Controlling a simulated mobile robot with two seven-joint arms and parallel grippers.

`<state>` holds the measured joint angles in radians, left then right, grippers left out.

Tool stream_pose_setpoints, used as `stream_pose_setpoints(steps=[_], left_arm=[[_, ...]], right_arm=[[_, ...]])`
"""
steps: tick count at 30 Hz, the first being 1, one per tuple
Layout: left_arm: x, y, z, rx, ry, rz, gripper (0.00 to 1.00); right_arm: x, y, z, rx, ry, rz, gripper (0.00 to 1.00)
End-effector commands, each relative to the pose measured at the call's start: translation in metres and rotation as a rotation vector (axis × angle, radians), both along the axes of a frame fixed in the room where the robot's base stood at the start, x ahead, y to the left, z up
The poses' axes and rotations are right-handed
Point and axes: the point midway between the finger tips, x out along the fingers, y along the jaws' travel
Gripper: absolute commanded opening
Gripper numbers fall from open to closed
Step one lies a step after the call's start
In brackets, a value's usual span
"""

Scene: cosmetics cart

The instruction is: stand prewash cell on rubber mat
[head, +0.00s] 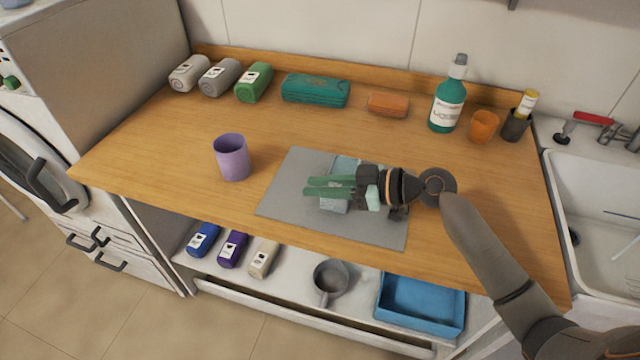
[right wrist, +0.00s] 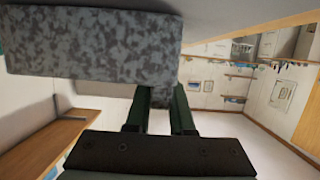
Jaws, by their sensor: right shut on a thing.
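The rubber mat (head: 285,205) is a flat grey sheet on the wooden counter. My right gripper (head: 318,187) has green fingers pointing left over the mat. It is shut on a pale grey-blue block (head: 345,163), which I take to be the prewash cell. Parts of the block show on both sides of the fingers, and its middle is hidden. In the right wrist view the block (right wrist: 90,50) is mottled grey and lies across the fingertips. I cannot tell whether it touches the mat. My left gripper is not in view.
A purple cup (head: 232,158) stands left of the mat. Several rolled packs, a teal case (head: 315,90), an orange block (head: 388,104), a green bottle (head: 448,98) and cups line the back. A sink (head: 595,200) is at right. Counter between mat and back row is clear.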

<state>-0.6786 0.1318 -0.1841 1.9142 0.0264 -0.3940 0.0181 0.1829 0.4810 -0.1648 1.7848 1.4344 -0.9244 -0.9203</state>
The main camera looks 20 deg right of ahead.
Motion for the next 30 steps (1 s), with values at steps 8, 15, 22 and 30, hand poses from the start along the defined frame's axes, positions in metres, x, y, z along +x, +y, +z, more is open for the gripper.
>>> stream_pose_setpoints(steps=[8, 15, 22, 30], left_arm=[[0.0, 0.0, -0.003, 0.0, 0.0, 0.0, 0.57], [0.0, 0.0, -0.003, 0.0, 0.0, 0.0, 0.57], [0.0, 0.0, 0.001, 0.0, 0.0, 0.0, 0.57], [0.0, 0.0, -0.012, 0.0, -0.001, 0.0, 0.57]], right_arm=[[0.0, 0.0, -0.002, 0.0, 0.0, 0.0, 0.4], [0.0, 0.0, -0.002, 0.0, 0.0, 0.0, 0.51], [-0.001, -0.002, 0.002, -0.001, 0.0, -0.001, 0.51], [-0.031, -0.046, 0.013, -0.006, 0.001, -0.001, 0.51]])
